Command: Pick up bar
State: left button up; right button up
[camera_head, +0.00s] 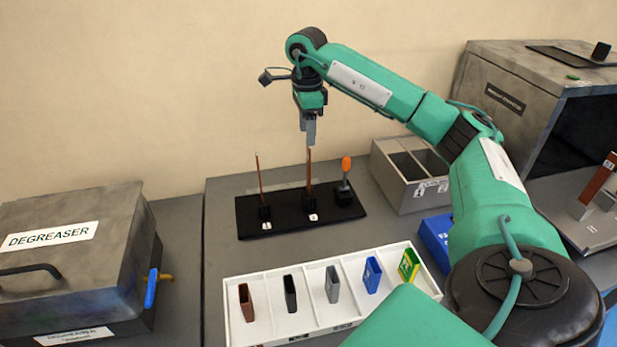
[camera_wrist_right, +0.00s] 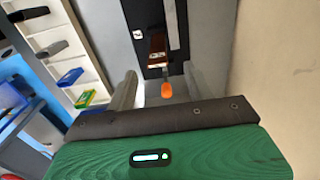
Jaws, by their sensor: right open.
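Two thin copper bars stand upright in a black stand (camera_head: 300,209): a left bar (camera_head: 260,178) and a middle bar (camera_head: 308,168). My right gripper (camera_head: 310,140) is open and points down, its fingertips at about the top of the middle bar. In the right wrist view the open fingers (camera_wrist_right: 160,75) sit to either side of a copper bar (camera_wrist_right: 157,45), seen nearly end-on. Whether they touch it cannot be told. My left gripper is not in view.
An orange-tipped piece (camera_head: 346,165) stands at the stand's right end. A white tray (camera_head: 262,335) with several coloured pieces lies in front. A grey two-compartment box (camera_head: 403,198) is to the right, and the degreaser box (camera_head: 70,255) is at left.

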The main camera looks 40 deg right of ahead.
aim_at(309, 155)
jog(key=shift+f, duration=0.75)
jog(key=shift+f+p, duration=0.3)
jog(key=shift+f, duration=0.55)
jog(key=f, duration=0.1)
jog(key=f+p, duration=0.1)
jog(key=f, duration=0.2)
jog(key=shift+s+f, duration=0.1)
jog(key=shift+s, duration=0.2)
jog(key=shift+f, duration=0.35)
jog(key=shift+c, duration=0.8)
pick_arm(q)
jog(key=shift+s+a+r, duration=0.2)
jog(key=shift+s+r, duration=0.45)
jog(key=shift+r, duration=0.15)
pick_arm(e)
grip_shut()
jog(key=shift+r, duration=0.1)
